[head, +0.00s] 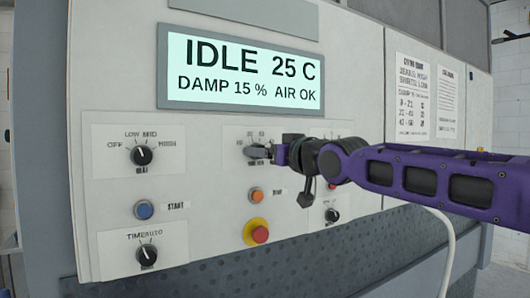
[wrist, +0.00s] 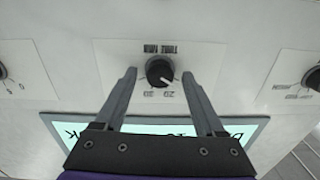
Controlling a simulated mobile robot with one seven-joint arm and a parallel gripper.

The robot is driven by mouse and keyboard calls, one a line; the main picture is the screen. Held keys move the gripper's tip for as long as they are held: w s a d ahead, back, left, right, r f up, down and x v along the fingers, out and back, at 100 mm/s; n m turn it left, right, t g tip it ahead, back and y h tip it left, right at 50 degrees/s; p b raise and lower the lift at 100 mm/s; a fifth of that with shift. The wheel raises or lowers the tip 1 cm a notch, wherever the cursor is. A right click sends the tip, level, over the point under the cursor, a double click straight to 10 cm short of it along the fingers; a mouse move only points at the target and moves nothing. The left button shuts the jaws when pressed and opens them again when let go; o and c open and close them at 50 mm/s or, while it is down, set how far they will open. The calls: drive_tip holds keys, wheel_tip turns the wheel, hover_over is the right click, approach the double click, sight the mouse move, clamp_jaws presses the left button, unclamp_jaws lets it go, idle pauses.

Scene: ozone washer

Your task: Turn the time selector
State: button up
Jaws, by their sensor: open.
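The time selector (wrist: 160,70) is a round black knob on a white label plate (wrist: 115,62) with upside-down print that seems to end in MIN. Its white pointer line aims to the lower right in the wrist view, and numbers that look like 20 and 30 sit below it. My gripper (wrist: 160,74) is open, with one finger on each side of the knob and a visible gap at both sides. In the head view my gripper (head: 261,153) is at the middle plate, close to the panel, and hides the knob. I cannot tell whether the fingertips touch the panel.
A screen (head: 245,76) reads IDLE 25 C. At left are a LOW/MED/HIGH knob (head: 141,155), a blue START button (head: 143,209) and a TIME/AUTO knob (head: 147,255). Below my gripper are an orange button (head: 256,196) and a red button on yellow (head: 259,234).

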clamp_jaws()
idle(0.3)
drive_tip(key=shift+m, duration=0.3)
drive_tip(key=shift+f+m+b, duration=0.1)
drive_tip(key=shift+m+b, duration=1)
drive_tip(key=shift+m, duration=2.5)
